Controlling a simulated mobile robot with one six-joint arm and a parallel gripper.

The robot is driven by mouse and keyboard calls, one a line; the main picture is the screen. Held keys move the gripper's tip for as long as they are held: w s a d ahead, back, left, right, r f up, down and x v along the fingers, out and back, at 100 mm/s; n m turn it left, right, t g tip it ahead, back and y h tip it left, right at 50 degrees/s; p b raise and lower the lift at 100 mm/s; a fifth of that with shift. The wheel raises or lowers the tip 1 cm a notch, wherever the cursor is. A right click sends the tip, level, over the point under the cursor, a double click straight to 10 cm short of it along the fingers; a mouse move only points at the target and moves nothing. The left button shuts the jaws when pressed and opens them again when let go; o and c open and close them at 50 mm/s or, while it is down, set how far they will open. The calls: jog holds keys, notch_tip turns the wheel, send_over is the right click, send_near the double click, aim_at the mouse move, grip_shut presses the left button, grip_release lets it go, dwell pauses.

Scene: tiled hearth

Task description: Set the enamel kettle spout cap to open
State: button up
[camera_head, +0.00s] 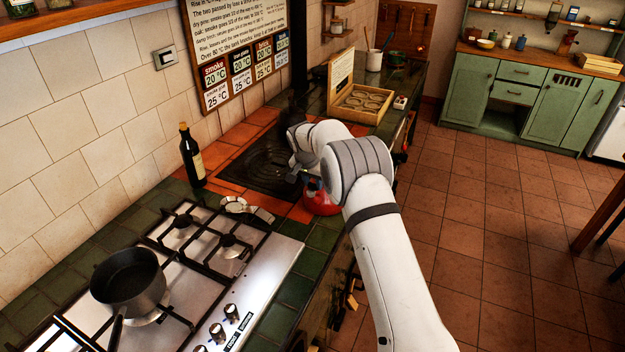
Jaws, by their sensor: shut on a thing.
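The red enamel kettle (318,200) stands on the orange tiles at the counter's front edge, right of the dark hearth plate. My white arm hides its right side and most of its top. My gripper (304,176) is at the kettle's upper left and is shut on a small part there, which I take to be the spout cap. The fingertips and the cap are too small and dark to show the cap's position clearly.
A gas hob (215,270) with a dark saucepan (130,280) is at front left. A metal object (247,209) lies near the hob's back. A dark bottle (192,158) stands by the wall. A wooden box (362,102) stands farther back.

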jog(key=shift+w+d+g+y+p, duration=0.15)
jog(key=shift+w+g+y+p, duration=0.15)
jog(key=shift+g+p, duration=0.45)
jog(key=shift+w+d+g+y+p, duration=0.1)
jog(key=shift+w+g+y+p, duration=0.2)
jog(key=shift+g+p, duration=0.45)
jog(key=o, duration=1)
jog(key=shift+r, duration=0.15)
notch_tip(320, 180, up, 8)
jog(key=shift+f+b, duration=0.25)
jog(key=shift+b, duration=0.9)
